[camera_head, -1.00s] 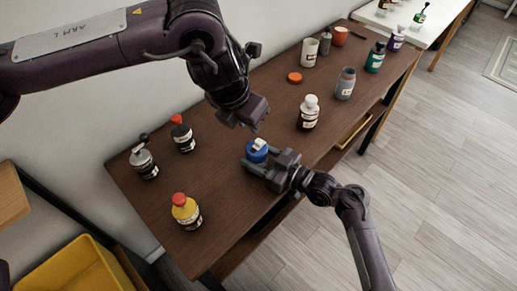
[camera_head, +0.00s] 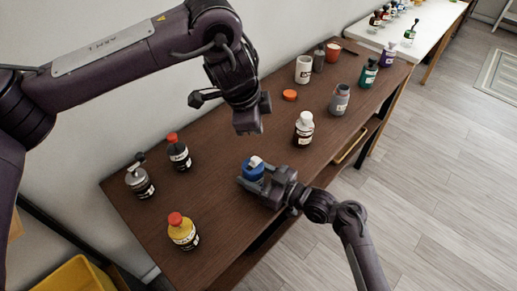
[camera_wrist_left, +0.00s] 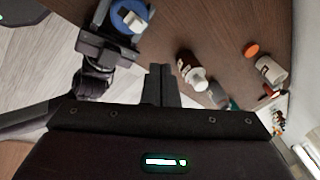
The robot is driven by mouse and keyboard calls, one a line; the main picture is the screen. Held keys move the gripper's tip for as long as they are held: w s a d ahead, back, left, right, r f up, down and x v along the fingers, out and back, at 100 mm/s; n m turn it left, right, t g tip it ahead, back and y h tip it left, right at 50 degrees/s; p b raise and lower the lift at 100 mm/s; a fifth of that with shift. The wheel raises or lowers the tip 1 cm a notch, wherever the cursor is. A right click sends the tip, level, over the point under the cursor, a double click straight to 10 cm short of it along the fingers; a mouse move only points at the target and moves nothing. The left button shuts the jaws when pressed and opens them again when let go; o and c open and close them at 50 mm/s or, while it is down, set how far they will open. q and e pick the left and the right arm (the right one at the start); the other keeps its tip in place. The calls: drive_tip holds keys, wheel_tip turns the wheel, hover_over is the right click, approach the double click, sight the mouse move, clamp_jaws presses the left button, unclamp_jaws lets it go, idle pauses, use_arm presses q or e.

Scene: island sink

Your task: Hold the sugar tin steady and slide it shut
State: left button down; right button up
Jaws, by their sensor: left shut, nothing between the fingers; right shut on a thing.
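The sugar tin, a round blue tin (camera_head: 253,173) with a white piece on top, stands on the dark brown table near its front edge. My right gripper (camera_head: 251,181) is shut on the tin from the lower right. My left gripper (camera_head: 249,129) is shut and empty above the table, behind the tin and apart from it. In the left wrist view the left fingers (camera_wrist_left: 162,70) are together, with the blue tin (camera_wrist_left: 121,20) at the upper left, beside my right gripper (camera_wrist_left: 104,48). The tin's lower side is partly hidden by the right gripper.
A yellow bottle (camera_head: 182,231), a dark red-capped bottle (camera_head: 179,155) and a grey bottle (camera_head: 139,181) stand at left. A white-capped bottle (camera_head: 303,130), an orange lid (camera_head: 289,95) and a white container (camera_head: 303,69) are farther right. The table around the left gripper is clear.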

sight(256, 157)
use_arm(q)
drive_tip(key=w+d+f+n, duration=0.3)
drive_tip(key=w+f+n, duration=0.1)
drive_tip(key=f+n, duration=0.6)
drive_tip(key=shift+s+a+r, duration=0.1)
drive_tip(key=shift+s+a, duration=0.55)
drive_tip(key=shift+s, duration=0.25)
drive_tip(key=shift+s+a+r, duration=0.1)
drive_tip(key=shift+s+a, duration=0.5)
drive_tip(key=shift+s, duration=0.25)
drive_tip(key=shift+s+a, duration=0.6)
drive_tip(key=shift+s, duration=0.05)
drive_tip(key=shift+w+d, duration=0.1)
